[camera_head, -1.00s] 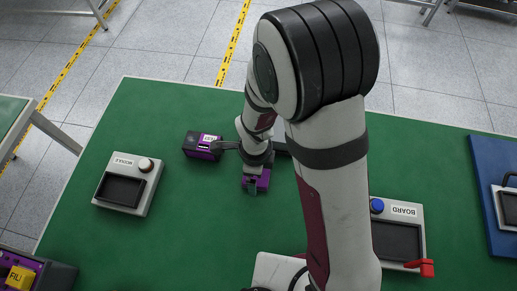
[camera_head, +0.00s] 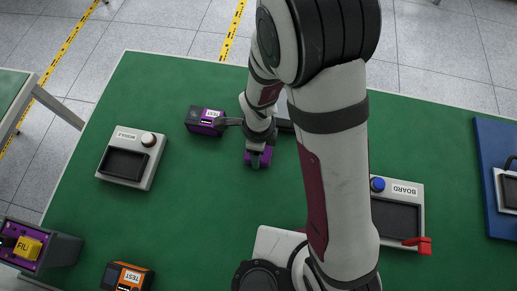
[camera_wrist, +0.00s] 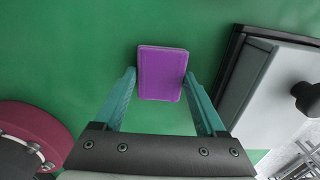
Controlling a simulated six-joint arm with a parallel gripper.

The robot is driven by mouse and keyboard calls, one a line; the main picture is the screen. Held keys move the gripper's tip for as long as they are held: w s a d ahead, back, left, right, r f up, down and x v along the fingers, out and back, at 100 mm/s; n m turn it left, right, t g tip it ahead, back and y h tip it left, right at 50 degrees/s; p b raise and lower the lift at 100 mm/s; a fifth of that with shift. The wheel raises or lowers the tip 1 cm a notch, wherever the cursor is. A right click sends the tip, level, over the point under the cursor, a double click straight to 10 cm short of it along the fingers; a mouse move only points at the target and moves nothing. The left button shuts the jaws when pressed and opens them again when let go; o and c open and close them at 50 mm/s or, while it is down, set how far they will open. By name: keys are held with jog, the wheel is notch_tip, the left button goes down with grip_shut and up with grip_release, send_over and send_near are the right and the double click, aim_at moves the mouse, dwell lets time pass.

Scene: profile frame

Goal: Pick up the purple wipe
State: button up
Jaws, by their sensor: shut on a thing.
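The purple wipe (camera_wrist: 161,73) is a flat, roughly square piece with rounded corners, seen between the two teal fingers in the wrist view. My gripper (camera_wrist: 160,80) is shut on it, with a finger at its left and right sides. In the head view my gripper (camera_head: 258,160) is low over the green table, left of my upper arm. Purple parts of the wipe (camera_head: 266,156) show on both sides of the fingers there; the rest is hidden. I cannot tell whether it touches the table.
A black and purple box (camera_head: 205,121) stands just left of my gripper. The MODULE tray (camera_head: 145,178) is farther left, the BOARD tray (camera_head: 416,193) to the right. An orange TEST box (camera_head: 127,277) and a FILI box (camera_head: 60,250) are at the front left. The green table (camera_head: 200,215) is clear in front.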

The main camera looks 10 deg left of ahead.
notch_tip(320, 180, up, 4)
jog(key=shift+w, duration=0.1)
jog(key=d+r, duration=0.7)
jog(key=d, duration=0.4)
jog(key=shift+d, duration=0.35)
